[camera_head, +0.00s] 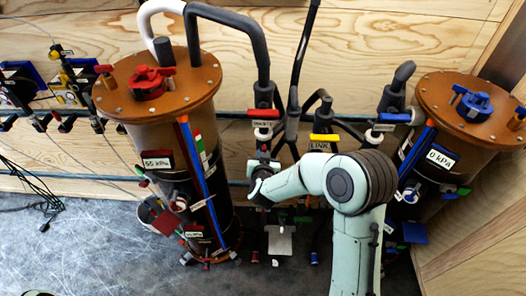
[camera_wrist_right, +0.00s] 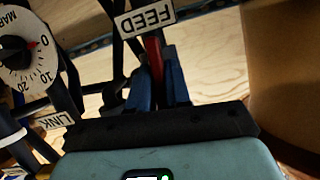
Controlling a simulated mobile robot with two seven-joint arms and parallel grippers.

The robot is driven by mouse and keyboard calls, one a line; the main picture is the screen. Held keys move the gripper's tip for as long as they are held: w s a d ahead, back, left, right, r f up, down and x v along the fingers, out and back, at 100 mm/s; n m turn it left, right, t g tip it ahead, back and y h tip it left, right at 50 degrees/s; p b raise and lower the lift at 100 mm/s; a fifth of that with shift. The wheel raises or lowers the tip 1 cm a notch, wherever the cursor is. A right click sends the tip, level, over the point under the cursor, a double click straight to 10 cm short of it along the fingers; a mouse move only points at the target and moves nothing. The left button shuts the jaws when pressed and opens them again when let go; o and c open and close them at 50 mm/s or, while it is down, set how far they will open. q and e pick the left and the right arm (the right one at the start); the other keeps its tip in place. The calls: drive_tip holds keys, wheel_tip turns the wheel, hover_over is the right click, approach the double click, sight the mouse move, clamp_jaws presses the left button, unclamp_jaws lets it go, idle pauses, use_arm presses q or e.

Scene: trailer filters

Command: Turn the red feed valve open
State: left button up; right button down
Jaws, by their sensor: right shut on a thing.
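The red feed valve handle (camera_wrist_right: 154,55) shows in the right wrist view, just below an upside-down white FEED label (camera_wrist_right: 147,19). My right gripper (camera_wrist_right: 159,75) has its two blue fingers on either side of this handle and is shut on it. In the head view my right arm comes in from below, and its gripper (camera_head: 262,184) is at the piping between the two tanks. There the gripper hides the handle. How far the valve is turned cannot be told. My left gripper is not in view.
The left tank (camera_head: 174,120) reads 55 kPa and the right tank (camera_head: 462,100) reads 0 kPa. A yellow handle (camera_head: 323,137) sits above a LINK label (camera_head: 320,147). Another red handle (camera_head: 263,114) is above my gripper. A round dial (camera_wrist_right: 22,52) is close left in the wrist view.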

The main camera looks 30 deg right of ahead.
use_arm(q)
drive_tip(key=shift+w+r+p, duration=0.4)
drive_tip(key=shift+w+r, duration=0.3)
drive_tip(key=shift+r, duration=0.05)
use_arm(e)
drive_tip(key=shift+r+n+h, duration=0.1)
drive_tip(key=shift+n+h, duration=0.2)
drive_tip(key=shift+n, duration=0.2)
drive_tip(key=c, duration=1.2)
unclamp_jaws()
drive_tip(key=shift+o, duration=0.2)
drive_tip(key=shift+s+a+r, duration=0.1)
drive_tip(key=shift+s+a, duration=0.2)
drive_tip(key=shift+s, duration=0.05)
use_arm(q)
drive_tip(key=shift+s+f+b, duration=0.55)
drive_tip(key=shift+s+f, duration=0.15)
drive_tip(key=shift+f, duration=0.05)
use_arm(e)
drive_tip(key=v, duration=1.2)
drive_tip(key=shift+r, duration=0.25)
drive_tip(key=shift+a, duration=0.1)
